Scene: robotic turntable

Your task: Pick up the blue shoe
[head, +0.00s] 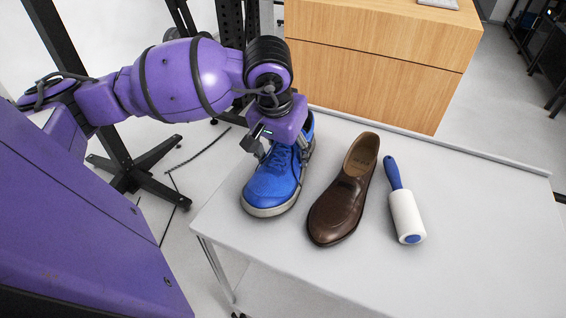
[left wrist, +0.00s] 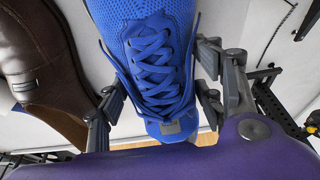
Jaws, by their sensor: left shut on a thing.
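The blue shoe (head: 272,187) has a pale sole and stands at the left end of the white table, toe towards the front. My left gripper (head: 281,150) is over the shoe from above, its fingers around the upper near the ankle. In the left wrist view the laces of the blue shoe (left wrist: 152,62) show between the two fingers of the left gripper (left wrist: 160,95), shut on the shoe's sides. The heel is mostly hidden by the gripper in the head view. I cannot tell whether the sole touches the table. My right gripper is not in view.
A brown leather shoe (head: 338,208) lies close to the right of the blue shoe. A lint roller (head: 405,212) with a blue handle lies further right. A wooden cabinet (head: 375,60) stands behind the white table (head: 480,230), whose right part is clear.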

